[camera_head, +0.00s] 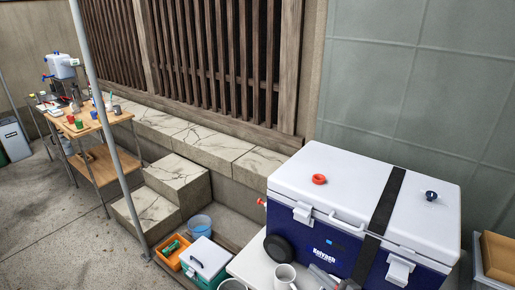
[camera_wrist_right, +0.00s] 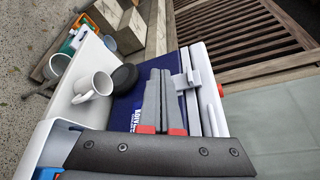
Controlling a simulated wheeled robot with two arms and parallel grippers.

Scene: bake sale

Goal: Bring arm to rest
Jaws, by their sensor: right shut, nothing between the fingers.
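My right gripper (camera_head: 316,270) shows low in the head view, in front of the blue cooler and beside a white mug. In the right wrist view its two grey fingers (camera_wrist_right: 160,74) lie together, shut with nothing between them. The blue cooler (camera_head: 330,240) with a white lid stands behind the fingers; it also shows in the wrist view (camera_wrist_right: 126,112). My left gripper is in neither view.
A white mug (camera_head: 284,276) and a black round object (camera_head: 278,248) sit on a white table (camera_head: 246,264) near the gripper. A red ring (camera_head: 319,179) and a blue knob (camera_head: 431,196) are on the cooler lid. A thin pole (camera_head: 108,130) stands left.

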